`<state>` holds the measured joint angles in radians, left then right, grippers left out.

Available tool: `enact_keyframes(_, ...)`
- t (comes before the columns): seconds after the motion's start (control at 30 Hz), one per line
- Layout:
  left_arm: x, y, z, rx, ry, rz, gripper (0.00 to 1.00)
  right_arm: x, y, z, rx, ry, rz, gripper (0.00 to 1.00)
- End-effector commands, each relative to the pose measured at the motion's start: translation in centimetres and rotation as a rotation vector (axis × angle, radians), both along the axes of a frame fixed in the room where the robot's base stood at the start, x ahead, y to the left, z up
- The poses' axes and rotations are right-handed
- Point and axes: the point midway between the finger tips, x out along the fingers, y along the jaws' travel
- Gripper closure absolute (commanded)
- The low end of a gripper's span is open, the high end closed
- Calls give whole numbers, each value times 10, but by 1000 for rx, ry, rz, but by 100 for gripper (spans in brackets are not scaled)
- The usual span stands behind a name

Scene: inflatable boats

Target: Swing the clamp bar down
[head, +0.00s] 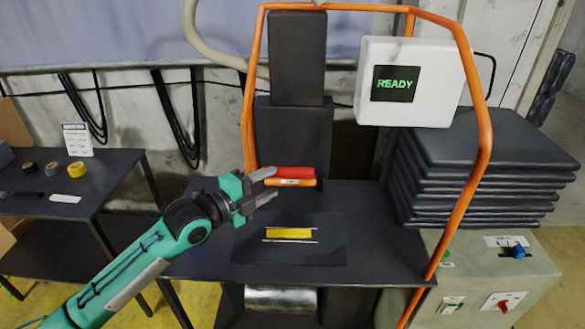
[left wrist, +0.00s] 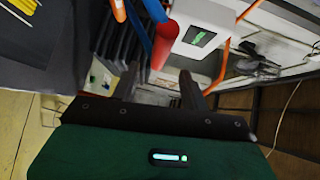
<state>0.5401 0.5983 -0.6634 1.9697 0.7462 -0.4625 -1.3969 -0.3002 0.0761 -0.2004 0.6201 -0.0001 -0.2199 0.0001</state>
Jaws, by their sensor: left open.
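My left gripper (head: 270,184) is open, its fingers pointing right above the dark bench. A red grip (head: 295,172) sits just right of its fingertips, above an orange bar with a small label (head: 290,183); I take these to be the clamp bar, raised above the work plate. In the left wrist view, the round red end (left wrist: 164,50) shows ahead, between and beyond the open fingers (left wrist: 158,78). Contact cannot be told. A yellow strip (head: 288,233) lies below on a dark plate, with thin metal rods along it. My right gripper is not in view.
An orange tube frame (head: 484,120) arches over the bench (head: 370,225). A white box reading READY (head: 410,82) hangs at right, above stacked dark pads (head: 480,165). A control box (head: 505,270) with a red switch stands front right. A side table (head: 75,205) holds tape rolls.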

Motion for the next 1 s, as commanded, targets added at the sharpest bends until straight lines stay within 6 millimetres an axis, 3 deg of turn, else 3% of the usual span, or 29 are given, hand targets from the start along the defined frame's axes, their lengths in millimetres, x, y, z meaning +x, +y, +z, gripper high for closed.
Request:
enact_keyframes(0.43,48,-48,-4,-2,4,0,55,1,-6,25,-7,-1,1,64)
enact_keyframes(0.93,58,-58,-7,-1,1,0,55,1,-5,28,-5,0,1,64)
enact_keyframes(1.0,57,-58,-7,0,1,0,69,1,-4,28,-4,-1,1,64)
